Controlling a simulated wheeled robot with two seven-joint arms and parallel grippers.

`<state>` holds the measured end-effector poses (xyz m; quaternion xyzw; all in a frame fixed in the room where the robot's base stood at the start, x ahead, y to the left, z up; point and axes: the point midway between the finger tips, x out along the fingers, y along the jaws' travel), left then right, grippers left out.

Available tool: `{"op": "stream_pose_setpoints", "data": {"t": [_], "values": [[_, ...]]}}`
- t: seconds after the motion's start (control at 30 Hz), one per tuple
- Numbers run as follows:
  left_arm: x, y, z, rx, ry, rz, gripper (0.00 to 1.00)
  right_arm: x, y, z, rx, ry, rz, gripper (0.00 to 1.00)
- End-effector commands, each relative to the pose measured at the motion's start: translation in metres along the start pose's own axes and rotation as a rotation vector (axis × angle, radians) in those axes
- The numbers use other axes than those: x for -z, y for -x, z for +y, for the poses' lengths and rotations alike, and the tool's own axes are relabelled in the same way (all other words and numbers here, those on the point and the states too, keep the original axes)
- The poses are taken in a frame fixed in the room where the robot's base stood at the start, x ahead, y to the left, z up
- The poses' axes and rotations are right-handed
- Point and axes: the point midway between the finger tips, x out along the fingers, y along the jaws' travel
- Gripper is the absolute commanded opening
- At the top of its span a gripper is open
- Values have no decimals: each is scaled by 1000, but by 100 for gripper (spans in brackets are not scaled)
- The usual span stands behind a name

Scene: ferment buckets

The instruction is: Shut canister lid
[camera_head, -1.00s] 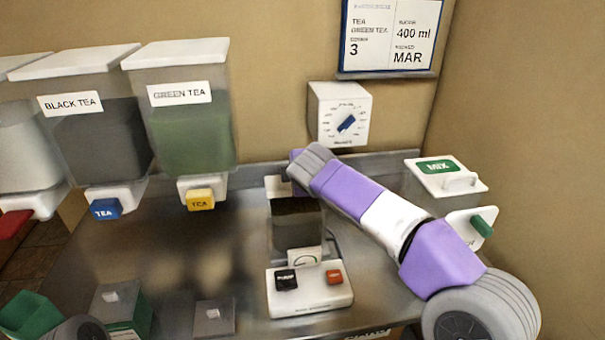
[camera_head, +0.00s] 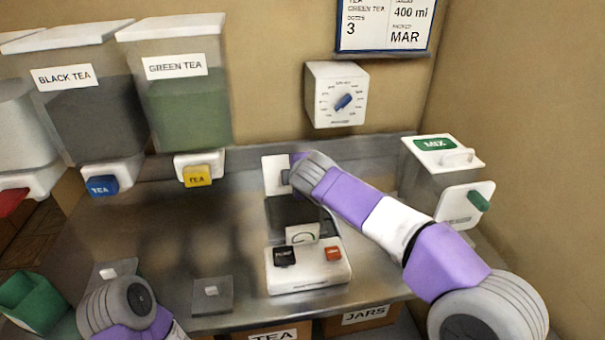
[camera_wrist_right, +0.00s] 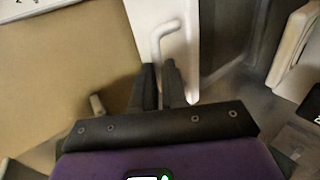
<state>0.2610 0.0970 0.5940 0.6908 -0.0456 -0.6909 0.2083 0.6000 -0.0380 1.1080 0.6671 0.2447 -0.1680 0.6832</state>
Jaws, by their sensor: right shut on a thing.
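The canister (camera_head: 290,214) is a dark, see-through box in the middle of the steel counter, behind the white pump unit. Its white lid (camera_head: 272,166) stands raised at the back of the canister. My right gripper (camera_head: 288,179) reaches in from the right at the lid. In the right wrist view, my right gripper (camera_wrist_right: 160,82) has its dark fingers closed around the bent white handle (camera_wrist_right: 157,40) on the white lid panel (camera_wrist_right: 180,55). My right forearm hides part of the canister's right side. Of my left arm, only a rounded link shows at bottom left; its gripper is out of view.
The white pump unit (camera_head: 308,270) with black and red buttons stands in front of the canister. A MIX box (camera_head: 441,172) stands to the right. Tea dispensers (camera_head: 185,105) hang at left above the counter. A small grey square lid (camera_head: 212,297) lies near the front edge.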

Motion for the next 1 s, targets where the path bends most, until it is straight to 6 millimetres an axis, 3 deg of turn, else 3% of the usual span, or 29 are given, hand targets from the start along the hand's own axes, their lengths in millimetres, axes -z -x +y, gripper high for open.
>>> {"op": "stream_pose_setpoints", "data": {"t": [0.03,0.2,0.23,0.37,0.73,1.0], "values": [[0,-1,0,0,0,0,100,0,-11,-23,58,8,-13,0],[0,-1,0,0,0,0,100,-1,-11,-23,58,7,-14,0],[0,-1,0,0,0,0,100,-1,-11,-23,58,7,-15,17],[0,-1,0,0,0,0,100,-1,-11,-23,58,7,-16,37],[0,0,0,0,0,0,100,-1,-6,-21,56,8,-15,38],[0,8,3,0,0,0,100,1,40,-15,44,6,-10,38]]}}
